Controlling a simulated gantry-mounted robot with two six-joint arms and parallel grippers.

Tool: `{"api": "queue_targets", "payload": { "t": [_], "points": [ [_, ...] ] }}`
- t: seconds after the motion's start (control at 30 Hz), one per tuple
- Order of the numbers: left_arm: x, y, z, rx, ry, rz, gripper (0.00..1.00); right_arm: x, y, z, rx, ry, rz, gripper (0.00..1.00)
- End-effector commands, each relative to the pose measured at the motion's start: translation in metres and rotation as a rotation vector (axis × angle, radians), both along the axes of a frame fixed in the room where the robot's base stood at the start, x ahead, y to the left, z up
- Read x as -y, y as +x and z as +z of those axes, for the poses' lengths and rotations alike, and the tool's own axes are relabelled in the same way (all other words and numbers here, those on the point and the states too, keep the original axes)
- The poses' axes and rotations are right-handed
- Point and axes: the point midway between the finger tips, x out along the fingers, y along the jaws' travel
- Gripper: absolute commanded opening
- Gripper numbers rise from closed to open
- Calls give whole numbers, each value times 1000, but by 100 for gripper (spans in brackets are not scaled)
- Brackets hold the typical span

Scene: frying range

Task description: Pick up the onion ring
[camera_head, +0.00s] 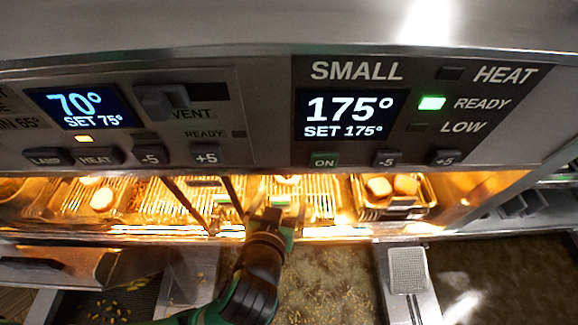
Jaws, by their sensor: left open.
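My left arm comes up from the bottom and its open left gripper (272,205) reaches into the lit warming bay below the control panel. The fingertips are small and washed out by the glare. A small pale, bright piece (288,179) lies on the wire rack just beyond the gripper; I cannot tell whether it is the onion ring or whether the gripper touches it. Two round golden pieces, one nearer (102,199) and one farther (90,181), lie at the left of the bay. My right gripper is not in view.
A wire tray (422,208) at the right of the bay holds two golden-brown pieces (380,187). Dark slanted bars (183,197) stand left of the gripper. The panel (270,110) overhangs the bay. Oil vats (330,285) lie in front, with a perforated metal piece (408,270) between them.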

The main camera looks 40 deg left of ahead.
Motion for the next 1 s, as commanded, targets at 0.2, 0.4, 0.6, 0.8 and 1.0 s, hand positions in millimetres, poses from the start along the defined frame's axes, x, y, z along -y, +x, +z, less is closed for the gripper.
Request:
{"api": "queue_targets", "payload": {
  "t": [0.2, 0.4, 0.6, 0.8, 1.0],
  "points": [
    [-23, 29, -20, -1, 0, 6, 100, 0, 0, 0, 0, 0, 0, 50],
    [-28, 38, -26, 2, -1, 3, 100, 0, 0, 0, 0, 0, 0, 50],
    [-43, 51, -36, -1, -1, 8, 100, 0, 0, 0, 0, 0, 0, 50],
    [-58, 71, -48, 2, 0, 4, 100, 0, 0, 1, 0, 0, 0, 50],
    [-58, 73, -50, 3, -2, 3, 100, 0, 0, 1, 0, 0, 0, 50]
  ]
}}
